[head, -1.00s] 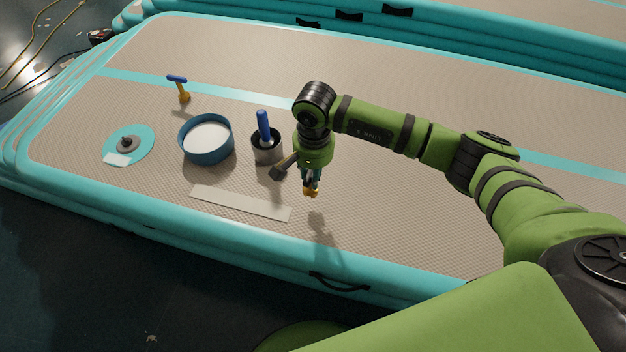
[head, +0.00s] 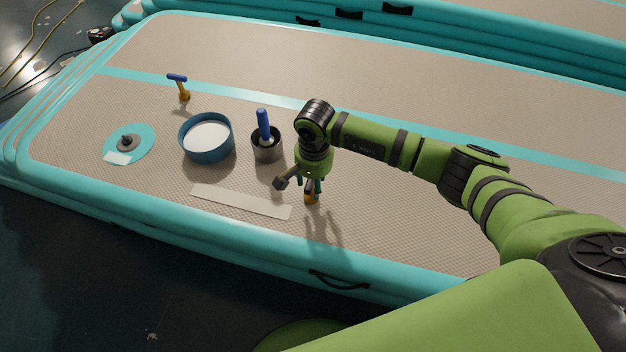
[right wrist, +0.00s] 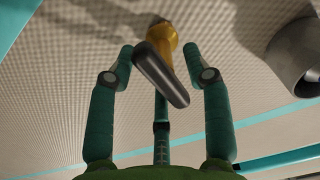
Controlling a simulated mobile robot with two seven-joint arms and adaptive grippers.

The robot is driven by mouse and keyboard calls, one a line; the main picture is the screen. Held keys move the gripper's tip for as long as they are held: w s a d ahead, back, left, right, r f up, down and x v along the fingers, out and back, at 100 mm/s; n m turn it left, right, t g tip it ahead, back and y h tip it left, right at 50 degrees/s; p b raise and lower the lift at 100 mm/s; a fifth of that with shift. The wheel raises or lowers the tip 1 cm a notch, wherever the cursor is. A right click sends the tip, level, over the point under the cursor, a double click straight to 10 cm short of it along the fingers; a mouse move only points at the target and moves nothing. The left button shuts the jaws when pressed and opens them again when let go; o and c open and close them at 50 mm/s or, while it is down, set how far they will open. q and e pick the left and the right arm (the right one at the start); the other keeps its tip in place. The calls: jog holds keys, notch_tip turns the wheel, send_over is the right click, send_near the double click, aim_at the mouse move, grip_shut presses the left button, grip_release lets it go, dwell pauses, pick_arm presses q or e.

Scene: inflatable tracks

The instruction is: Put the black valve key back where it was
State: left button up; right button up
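The black valve key has a dark bar handle (right wrist: 160,72) and a yellow shaft (right wrist: 163,33) in the right wrist view. In the head view its yellow lower part (head: 311,198) shows below my right gripper (head: 312,186), at the board's surface, right of the pale strip. It seems to stand on the board. My right gripper (right wrist: 160,75) is open around the handle, with visible gaps between the side fingers and the handle. The key's top is hidden by the gripper in the head view. My left gripper is not in view.
A grey cup (head: 268,153) with a blue-handled tool stands left of my right gripper. Further left are a blue bowl (head: 207,154), a blue-handled yellow key (head: 178,86) and a turquoise valve patch (head: 142,148). A pale strip (head: 240,202) lies in front. The board's right part is clear.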

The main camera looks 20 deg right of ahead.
jog(key=shift+r, duration=0.55)
notch_tip(320, 180, up, 11)
jog(key=b, duration=0.1)
jog(key=shift+s+r, duration=0.15)
jog(key=shift+d, duration=0.1)
